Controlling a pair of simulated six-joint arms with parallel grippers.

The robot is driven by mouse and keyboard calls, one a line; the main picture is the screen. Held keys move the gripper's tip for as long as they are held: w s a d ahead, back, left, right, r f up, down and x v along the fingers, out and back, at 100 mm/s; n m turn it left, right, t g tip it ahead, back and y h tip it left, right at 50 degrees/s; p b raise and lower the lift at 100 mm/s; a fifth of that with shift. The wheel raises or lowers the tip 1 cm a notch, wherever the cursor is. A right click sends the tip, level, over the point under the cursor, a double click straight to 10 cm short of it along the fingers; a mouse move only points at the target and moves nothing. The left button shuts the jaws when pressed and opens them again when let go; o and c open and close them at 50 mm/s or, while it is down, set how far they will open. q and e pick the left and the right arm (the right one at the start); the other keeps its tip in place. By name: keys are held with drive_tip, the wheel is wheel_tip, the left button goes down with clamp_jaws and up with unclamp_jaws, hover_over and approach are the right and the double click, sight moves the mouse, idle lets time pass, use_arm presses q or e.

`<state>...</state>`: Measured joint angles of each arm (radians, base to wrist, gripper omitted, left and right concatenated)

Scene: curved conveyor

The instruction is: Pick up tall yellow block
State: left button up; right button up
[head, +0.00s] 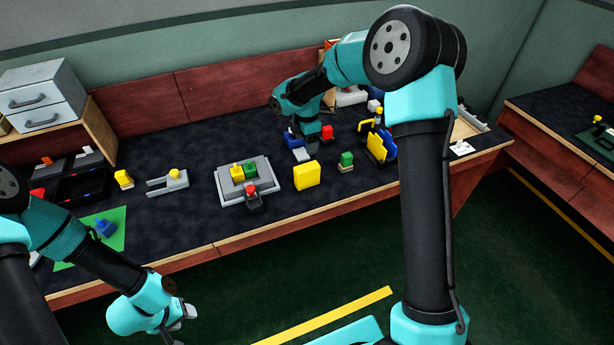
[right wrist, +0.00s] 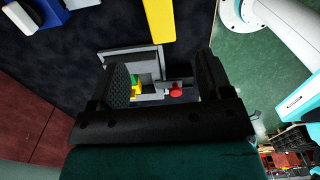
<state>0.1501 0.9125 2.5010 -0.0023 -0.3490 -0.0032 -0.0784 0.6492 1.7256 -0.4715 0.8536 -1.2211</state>
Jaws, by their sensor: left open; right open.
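The tall yellow block (head: 307,175) stands upright on the dark table, to the right of the grey tray. In the right wrist view a yellow piece (right wrist: 160,20), likely this block, shows at the top, beyond the fingers and not between them. My right gripper (right wrist: 165,82) is open and empty. In the head view my right arm reaches over the table behind the block, and its fingertips are hard to make out. My left gripper (head: 187,312) is open and empty, off the table's front edge at lower left.
A grey tray (head: 229,197) holds small yellow and green blocks, with a red-topped piece (head: 252,191) at its front. Bare table lies in front.

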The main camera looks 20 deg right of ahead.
sight(307, 167)
wheel_tip(307, 167, down, 7)
idle(0.3)
drive_tip(key=shift+f, duration=2.6)
drive_tip(key=shift+c, duration=0.3)
drive_tip(key=c, duration=1)
